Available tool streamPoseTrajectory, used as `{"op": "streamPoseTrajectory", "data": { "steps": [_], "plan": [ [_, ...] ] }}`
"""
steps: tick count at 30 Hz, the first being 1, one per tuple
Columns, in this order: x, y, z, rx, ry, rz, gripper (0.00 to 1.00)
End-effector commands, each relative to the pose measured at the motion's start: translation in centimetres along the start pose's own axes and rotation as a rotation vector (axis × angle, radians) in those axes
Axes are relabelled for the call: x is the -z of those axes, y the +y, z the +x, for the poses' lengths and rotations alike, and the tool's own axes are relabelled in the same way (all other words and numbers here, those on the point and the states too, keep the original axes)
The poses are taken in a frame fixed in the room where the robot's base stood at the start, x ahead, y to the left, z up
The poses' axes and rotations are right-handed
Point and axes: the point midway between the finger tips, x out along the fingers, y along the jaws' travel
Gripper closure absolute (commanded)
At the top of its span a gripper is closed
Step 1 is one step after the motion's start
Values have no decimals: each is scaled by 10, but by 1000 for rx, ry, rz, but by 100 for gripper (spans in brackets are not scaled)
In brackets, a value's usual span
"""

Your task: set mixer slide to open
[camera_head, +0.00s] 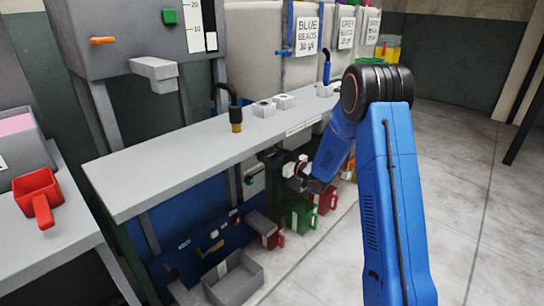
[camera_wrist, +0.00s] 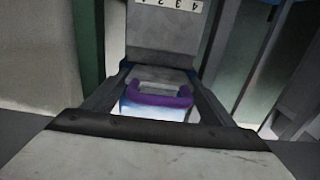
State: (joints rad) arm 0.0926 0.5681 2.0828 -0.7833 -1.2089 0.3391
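My gripper (camera_head: 297,168) is low beyond the bench edge, beside the dark fittings under the bench. In the wrist view my gripper's two dark fingers (camera_wrist: 160,78) stand apart, with nothing held between them. A purple U-shaped handle (camera_wrist: 160,97) shows beyond and between them, apart from them as far as I can see. A grey panel (camera_wrist: 162,35) with a numbered white scale (camera_wrist: 172,5) stands past it. I cannot tell for sure which part is the mixer slide; my arm and the bench hide much of that area in the head view.
The grey bench (camera_head: 180,160) runs along the left above my gripper. Red (camera_head: 268,232) and green (camera_head: 300,213) bins and a grey tray (camera_head: 233,280) stand below it. A red scoop (camera_head: 38,195) lies at the left. The floor at right is clear.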

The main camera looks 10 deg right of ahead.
Motion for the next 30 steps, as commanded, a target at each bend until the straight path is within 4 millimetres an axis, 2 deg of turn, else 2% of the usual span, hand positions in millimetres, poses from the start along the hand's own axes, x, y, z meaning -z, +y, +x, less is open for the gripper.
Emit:
{"op": "streamPoseTrajectory", "data": {
  "steps": [9, 17, 18, 19, 30],
  "plan": [
    [0, 1, -41, -2, -1, 0, 62],
    [-1, 0, -45, 1, -1, 1, 62],
    [-1, 0, -45, 1, -1, 1, 20],
    [-1, 0, -45, 0, -1, 1, 16],
    [0, 0, -48, 0, 0, 0, 16]
  ]
}}
